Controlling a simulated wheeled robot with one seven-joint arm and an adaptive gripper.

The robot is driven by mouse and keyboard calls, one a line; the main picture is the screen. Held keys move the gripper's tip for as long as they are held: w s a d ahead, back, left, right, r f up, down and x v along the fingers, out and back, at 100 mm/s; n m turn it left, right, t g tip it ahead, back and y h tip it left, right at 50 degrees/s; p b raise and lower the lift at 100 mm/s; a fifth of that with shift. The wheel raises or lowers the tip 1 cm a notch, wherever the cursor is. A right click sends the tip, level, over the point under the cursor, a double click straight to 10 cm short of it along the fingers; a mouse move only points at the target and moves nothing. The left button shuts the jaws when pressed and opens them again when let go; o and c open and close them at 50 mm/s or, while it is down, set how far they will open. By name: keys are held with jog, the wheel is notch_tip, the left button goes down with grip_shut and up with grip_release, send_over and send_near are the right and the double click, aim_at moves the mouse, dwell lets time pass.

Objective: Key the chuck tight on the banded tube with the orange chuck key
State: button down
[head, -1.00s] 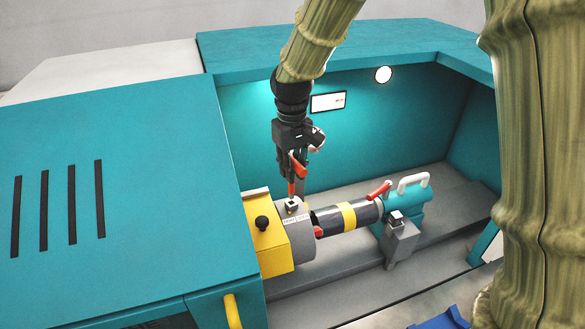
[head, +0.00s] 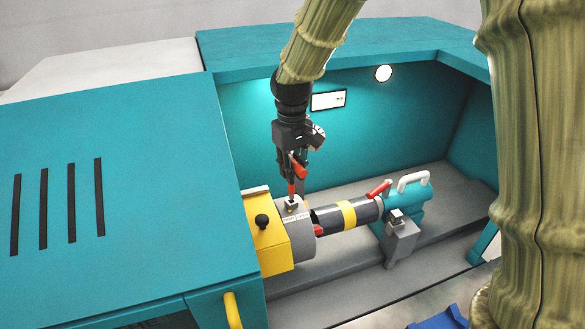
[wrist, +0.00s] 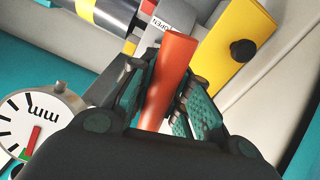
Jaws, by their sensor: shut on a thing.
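My gripper (head: 292,170) is shut on the orange chuck key (head: 292,187), which points down at the top of the grey chuck (head: 300,240). The key's lower end meets the small square socket block on the chuck; how deep it sits I cannot tell. In the wrist view the orange key (wrist: 172,75) stands between the finger pads. The banded tube (head: 328,218), dark with a yellow band, lies horizontally from the chuck to the teal tailstock (head: 408,203). The tube's left end is at the chuck's jaws, one with a red tip.
A yellow housing (head: 268,245) with a black knob stands left of the chuck. A grey block (head: 400,240) and a red lever (head: 379,189) are by the tailstock. The teal enclosure (head: 110,190) walls in the left and back. A dial (wrist: 38,125) shows in the wrist view.

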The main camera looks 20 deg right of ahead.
aim_at(293, 159)
jog(key=shift+f+b, duration=0.4)
jog(key=shift+f, duration=0.95)
dwell(1.1)
jog(key=shift+a+f+m, duration=0.1)
jog(key=shift+f+m, duration=0.05)
jog(key=shift+m, duration=2.35)
jog(key=shift+r+p, duration=0.55)
jog(key=shift+r, duration=3)
